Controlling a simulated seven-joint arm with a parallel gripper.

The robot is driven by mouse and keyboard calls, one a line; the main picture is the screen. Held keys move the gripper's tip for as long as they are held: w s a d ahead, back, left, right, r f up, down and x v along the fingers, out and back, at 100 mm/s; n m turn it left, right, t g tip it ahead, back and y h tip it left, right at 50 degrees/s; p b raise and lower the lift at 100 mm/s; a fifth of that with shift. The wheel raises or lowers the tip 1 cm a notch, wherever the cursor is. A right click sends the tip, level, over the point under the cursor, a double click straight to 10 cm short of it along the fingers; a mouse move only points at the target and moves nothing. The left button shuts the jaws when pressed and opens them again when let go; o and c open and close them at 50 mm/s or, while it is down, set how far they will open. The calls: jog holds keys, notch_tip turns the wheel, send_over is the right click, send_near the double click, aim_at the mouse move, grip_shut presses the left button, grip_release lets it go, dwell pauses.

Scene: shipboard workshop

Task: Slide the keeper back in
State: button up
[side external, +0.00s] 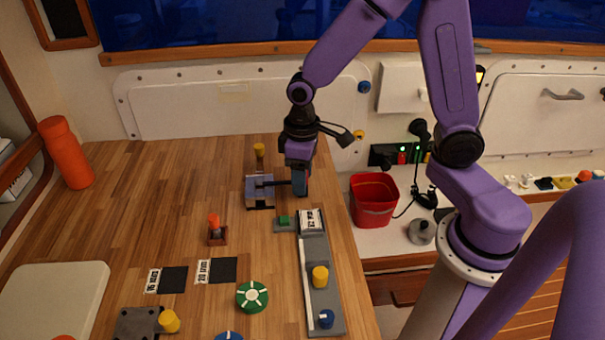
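A small blue-grey block (259,194) with a darker top sits on the wooden bench, left of my gripper. A thin dark bar (277,183) runs from the block's right side towards my gripper; it may be the keeper, but I cannot tell for sure. My gripper (300,186) points down at the right of the block, near the bar's outer end. The fingers overlap in this view. I cannot tell whether they are open or shut, or whether they touch the bar.
A yellow-topped peg (259,156) stands just behind the block. A green button (284,221) and a grey strip (322,290) with yellow and blue knobs are in front. An orange-topped peg (214,228) stands front left. A red bin (373,200) is right. The bench's left middle is clear.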

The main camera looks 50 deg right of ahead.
notch_tip(320, 180, up, 18)
jog(key=shift+f, duration=0.25)
dwell(0.4)
jog(key=s+f+n, duration=0.3)
jog(key=s+f, duration=0.2)
jog(key=s, duration=0.5)
jog(key=s+d+f+n, duration=0.1)
jog(key=s+f+n, duration=0.3)
jog(key=s, duration=0.6)
jog(key=shift+s+d+f, duration=0.15)
jog(key=shift+d+f, duration=0.15)
jog(key=shift+f, duration=0.05)
dwell(0.9)
